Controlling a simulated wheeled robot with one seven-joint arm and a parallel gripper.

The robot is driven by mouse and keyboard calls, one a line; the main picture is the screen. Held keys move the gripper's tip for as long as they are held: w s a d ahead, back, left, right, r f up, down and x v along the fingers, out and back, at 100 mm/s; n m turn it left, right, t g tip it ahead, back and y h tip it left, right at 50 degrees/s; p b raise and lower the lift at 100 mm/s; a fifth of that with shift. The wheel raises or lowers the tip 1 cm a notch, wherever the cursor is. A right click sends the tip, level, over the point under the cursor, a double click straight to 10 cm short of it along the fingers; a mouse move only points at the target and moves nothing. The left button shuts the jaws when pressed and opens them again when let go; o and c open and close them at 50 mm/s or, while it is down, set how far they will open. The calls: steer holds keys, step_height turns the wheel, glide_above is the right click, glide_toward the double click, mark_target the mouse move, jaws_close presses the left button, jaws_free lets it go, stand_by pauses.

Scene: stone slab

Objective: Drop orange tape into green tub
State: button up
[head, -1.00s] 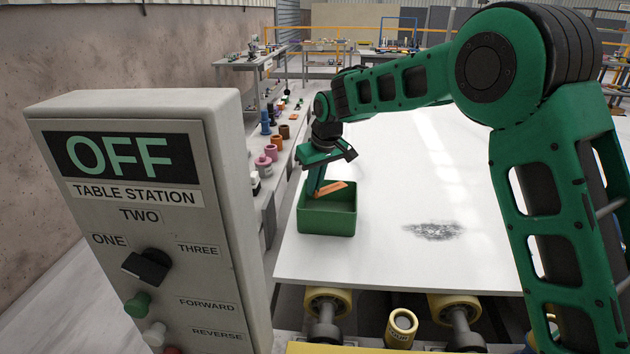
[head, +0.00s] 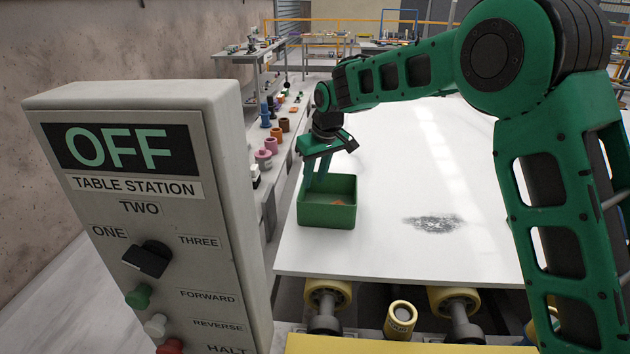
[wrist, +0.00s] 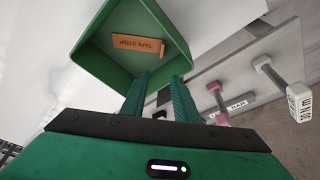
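The orange tape (wrist: 138,47) is a flat strip marked "TAPE STRIP". In the wrist view it lies inside the green tub (wrist: 92,63), apart from my fingers. In the head view only a bit of the orange tape (head: 341,203) shows over the rim of the green tub (head: 326,216), which stands upright near the left edge of the white slab. My gripper (wrist: 159,77) is open and empty, its two green fingers apart with nothing between them. In the head view my gripper (head: 317,180) is over the tub's back left part.
A grey control box (head: 150,210) reading "OFF" stands at the front left. A ledge left of the slab (head: 400,180) holds several small items, including a pink one (head: 264,160). The slab right of the tub is clear except for a dark smudge (head: 434,223).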

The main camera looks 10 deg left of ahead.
steer(key=v, duration=0.9)
steer(key=s+d+r+m+h, duration=0.15)
steer(key=s+d, duration=0.35)
steer(key=d, duration=0.6)
steer(key=s+d+m, duration=0.3)
steer(key=s+d, duration=0.1)
steer(key=d, duration=0.8)
steer(key=s+d+m+h, duration=0.1)
steer(key=s+d+m, duration=0.3)
steer(key=d, duration=0.7)
steer(key=s+d+f+m+g, duration=0.1)
steer(key=s+d, duration=0.3)
steer(key=s, duration=0.6)
steer(key=s+d+f+m, duration=0.3)
steer(key=s+d+f, duration=0.1)
steer(key=s, duration=0.6)
steer(key=s+d+f+m+g, duration=0.1)
steer(key=s+d, duration=0.4)
steer(key=s, duration=0.5)
steer(key=shift+s+f+m+g, duration=0.35)
steer(key=shift+f+m, duration=0.1)
steer(key=shift+f, duration=0.5)
steer(key=shift+w+y, duration=0.15)
steer(key=shift+y, duration=0.1)
steer(key=shift+w+f, duration=0.25)
steer(key=shift+w, duration=0.25)
